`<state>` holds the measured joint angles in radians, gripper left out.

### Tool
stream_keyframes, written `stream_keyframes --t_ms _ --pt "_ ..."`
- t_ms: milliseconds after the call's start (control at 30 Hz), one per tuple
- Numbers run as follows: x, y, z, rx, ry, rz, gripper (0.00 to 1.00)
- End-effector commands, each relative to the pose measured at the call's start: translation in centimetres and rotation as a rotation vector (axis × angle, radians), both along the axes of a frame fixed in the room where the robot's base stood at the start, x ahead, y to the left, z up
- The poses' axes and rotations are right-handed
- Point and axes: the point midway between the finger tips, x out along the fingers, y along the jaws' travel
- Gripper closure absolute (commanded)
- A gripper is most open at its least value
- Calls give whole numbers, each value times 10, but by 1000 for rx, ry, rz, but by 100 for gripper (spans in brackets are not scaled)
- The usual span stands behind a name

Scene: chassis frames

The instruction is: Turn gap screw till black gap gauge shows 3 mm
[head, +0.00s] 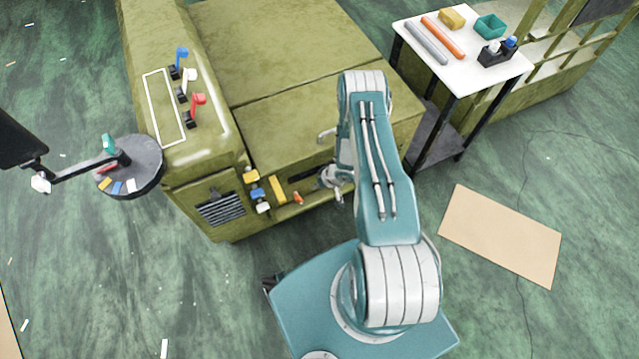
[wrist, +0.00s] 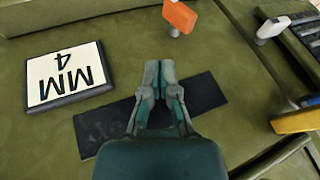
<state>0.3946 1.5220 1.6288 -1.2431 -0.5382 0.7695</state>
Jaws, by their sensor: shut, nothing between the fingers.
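A black-framed white plate (wrist: 67,76) in the wrist view reads 4 MM upside down; it looks like the gap gauge. An orange knob (wrist: 180,16) on a pale stem stands just beyond my fingertips, probably the gap screw; it also shows small on the machine front in the head view (head: 298,198). My gripper (wrist: 159,66) is shut and empty, in front of a dark slot strip (wrist: 207,92), with its tips short of the orange knob. In the head view my gripper (head: 333,180) is at the machine front, partly hidden by my arm. I cannot make out the plate there.
A yellow bar (head: 278,188), a blue knob (head: 257,191) and a white knob (head: 263,207) sit left of the orange knob, beside a grille (head: 220,208). A handle (head: 326,135) is above. A white side table (head: 465,65) holds parts. The floor at right has a tan mat (head: 500,235).

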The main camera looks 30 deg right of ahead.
Motion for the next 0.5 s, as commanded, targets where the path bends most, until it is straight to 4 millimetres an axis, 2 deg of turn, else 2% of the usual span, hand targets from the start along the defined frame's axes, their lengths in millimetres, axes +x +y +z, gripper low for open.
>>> stream_keyframes --t_ms 33,267,400,500 --pt "3 3 -10 2 0 2 100" --pt "16 18 -45 2 0 2 100" --pt "16 41 -52 0 1 1 100" --pt "16 51 -55 -3 -1 1 100"
